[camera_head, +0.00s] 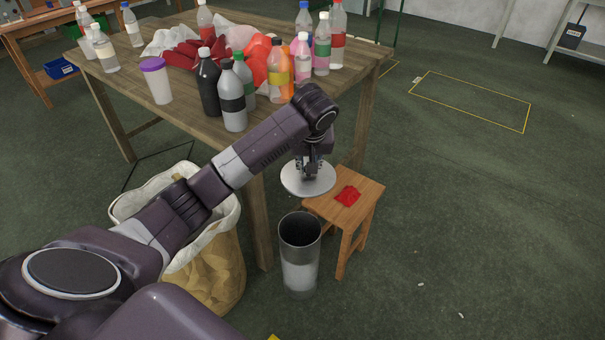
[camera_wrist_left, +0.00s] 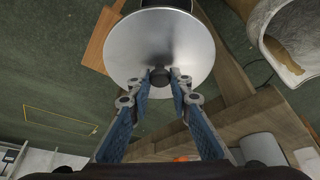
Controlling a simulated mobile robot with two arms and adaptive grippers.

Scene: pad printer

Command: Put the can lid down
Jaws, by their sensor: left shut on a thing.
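The can lid (camera_head: 308,182) is a round, pale metal disc with a dark knob at its middle. In the head view my left gripper (camera_head: 309,172) is above it, shut on the knob. The lid is held over the left part of a small wooden stool (camera_head: 360,187); I cannot tell whether it touches the stool top. In the left wrist view the lid (camera_wrist_left: 150,35) fills the upper middle, with the knob between the fingertips (camera_wrist_left: 172,77). The open metal can (camera_head: 300,262) stands on the floor in front of the stool. My right gripper is not in view.
A red cloth (camera_head: 348,196) lies on the stool top. A wooden table (camera_head: 150,108) behind holds several bottles and crumpled bags. A large lined sack (camera_head: 222,265) stands left of the can. The green floor (camera_head: 480,210) to the right is mostly clear.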

